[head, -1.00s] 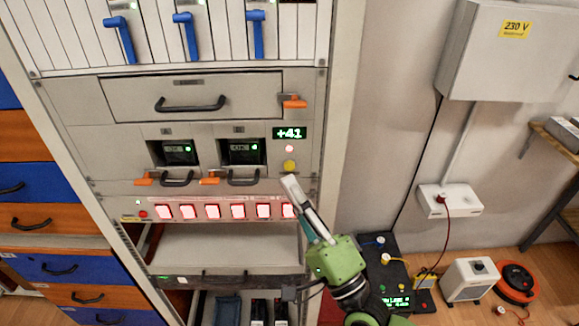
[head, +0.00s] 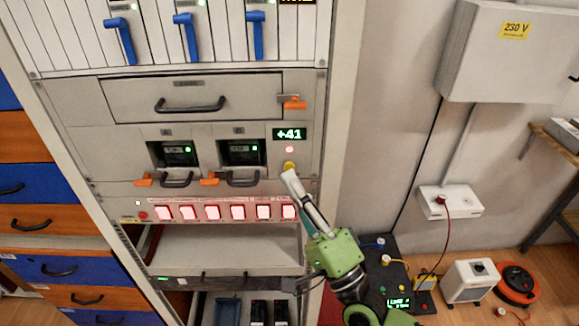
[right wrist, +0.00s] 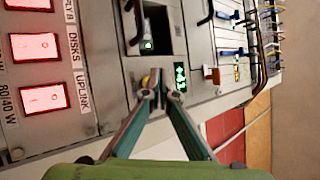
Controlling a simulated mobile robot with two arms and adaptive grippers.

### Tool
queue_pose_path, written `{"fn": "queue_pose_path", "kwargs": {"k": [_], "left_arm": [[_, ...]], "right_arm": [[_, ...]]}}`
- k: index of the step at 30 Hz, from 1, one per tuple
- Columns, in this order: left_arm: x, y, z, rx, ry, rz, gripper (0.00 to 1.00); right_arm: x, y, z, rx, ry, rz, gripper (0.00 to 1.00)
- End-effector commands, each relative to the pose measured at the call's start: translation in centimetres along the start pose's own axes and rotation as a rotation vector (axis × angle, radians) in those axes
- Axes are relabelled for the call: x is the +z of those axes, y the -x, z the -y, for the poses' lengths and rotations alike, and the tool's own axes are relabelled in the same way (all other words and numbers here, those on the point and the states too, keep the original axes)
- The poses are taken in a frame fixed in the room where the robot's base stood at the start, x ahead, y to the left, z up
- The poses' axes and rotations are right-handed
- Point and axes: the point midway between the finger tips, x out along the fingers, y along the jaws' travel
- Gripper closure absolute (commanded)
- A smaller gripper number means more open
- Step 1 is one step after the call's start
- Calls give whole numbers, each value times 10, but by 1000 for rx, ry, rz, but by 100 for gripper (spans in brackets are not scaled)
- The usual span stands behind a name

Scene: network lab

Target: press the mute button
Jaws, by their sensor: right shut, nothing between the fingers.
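A small round yellow button (head: 289,167) sits on the grey rack panel, below a red light (head: 289,149) and a green "+41" display (head: 289,134). I take it for the mute button; no label on it is readable. My right gripper (head: 290,176) is shut and empty, its tips at the button's lower edge in the head view. In the right wrist view the shut fingertips (right wrist: 160,92) are close beside the yellow button (right wrist: 145,82), partly covering it. I cannot tell whether they touch it. My left gripper is not in view.
A row of lit red-and-white switches (head: 238,212) runs below the panel. A small red button (head: 143,215) is at its left end. Two modules with black handles (head: 243,180) and orange latches (head: 209,181) are left of the yellow button. An open shelf (head: 230,245) is below.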

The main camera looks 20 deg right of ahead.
Motion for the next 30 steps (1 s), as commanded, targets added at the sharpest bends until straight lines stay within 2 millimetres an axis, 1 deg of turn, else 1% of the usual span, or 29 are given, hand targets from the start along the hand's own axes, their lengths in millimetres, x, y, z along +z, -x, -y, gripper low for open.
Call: {"fn": "queue_pose_path", "kwargs": {"k": [19,30], "left_arm": [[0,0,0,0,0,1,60],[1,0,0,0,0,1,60]], "right_arm": [[0,0,0,0,0,0,100],[-4,-6,-4,1,1,0,100]]}}
